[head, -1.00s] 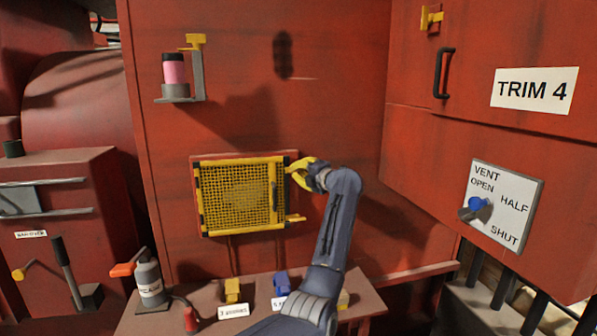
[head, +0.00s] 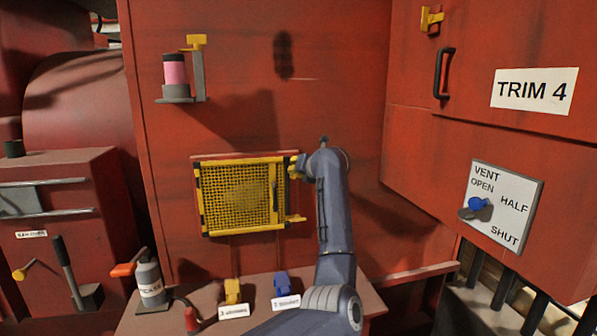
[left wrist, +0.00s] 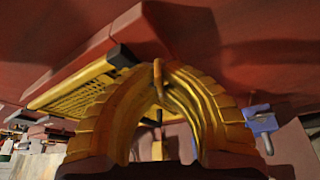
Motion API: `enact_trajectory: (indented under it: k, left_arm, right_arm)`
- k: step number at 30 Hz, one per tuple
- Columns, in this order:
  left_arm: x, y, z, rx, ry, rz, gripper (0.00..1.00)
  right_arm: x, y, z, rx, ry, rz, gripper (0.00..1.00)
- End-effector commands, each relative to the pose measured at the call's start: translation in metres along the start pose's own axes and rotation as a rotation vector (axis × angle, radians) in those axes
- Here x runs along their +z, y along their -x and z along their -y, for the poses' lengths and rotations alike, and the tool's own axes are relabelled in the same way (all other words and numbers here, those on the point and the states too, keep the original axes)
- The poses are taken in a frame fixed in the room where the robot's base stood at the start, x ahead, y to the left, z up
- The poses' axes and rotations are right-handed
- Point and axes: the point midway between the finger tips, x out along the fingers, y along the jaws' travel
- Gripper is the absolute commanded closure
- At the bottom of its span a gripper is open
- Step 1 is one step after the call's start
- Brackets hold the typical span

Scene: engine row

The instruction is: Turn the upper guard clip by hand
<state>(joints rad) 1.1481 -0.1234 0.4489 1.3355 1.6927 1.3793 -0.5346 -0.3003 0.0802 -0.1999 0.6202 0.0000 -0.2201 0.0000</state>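The yellow mesh guard (head: 237,195) hangs on the red wall in the head view, closed over its opening. Its lower clip (head: 296,218) sticks out to the right at the bottom right corner. My left gripper (head: 294,170) is at the guard's upper right corner and covers the upper clip there. In the left wrist view, the yellow fingers (left wrist: 160,72) arch together and their tips close on the thin upper guard clip (left wrist: 157,84). The guard (left wrist: 85,95) lies to the left of the fingers in that view. My right gripper is not in view.
A bench below the guard carries yellow (head: 232,290) and blue (head: 281,284) blocks with labels. A grey bottle (head: 149,283) stands at its left. A bracket with a pink cylinder (head: 175,72) is above left. The vent knob (head: 477,204) is on the right panel.

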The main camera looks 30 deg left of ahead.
Motion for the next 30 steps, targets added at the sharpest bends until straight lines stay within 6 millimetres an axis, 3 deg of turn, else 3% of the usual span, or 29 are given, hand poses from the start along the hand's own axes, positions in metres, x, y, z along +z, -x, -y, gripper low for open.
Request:
enact_trajectory:
  k: [15, 30]
  left_arm:
    - [-0.0018, -0.0023, -0.0024, -0.132, 0.33, -0.002, 1.0]
    - [-0.0016, -0.0021, -0.0017, -0.167, 0.411, -0.002, 1.0]
  right_arm:
    - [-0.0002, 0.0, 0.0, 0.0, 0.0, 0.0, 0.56]
    - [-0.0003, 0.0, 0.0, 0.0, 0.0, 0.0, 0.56]
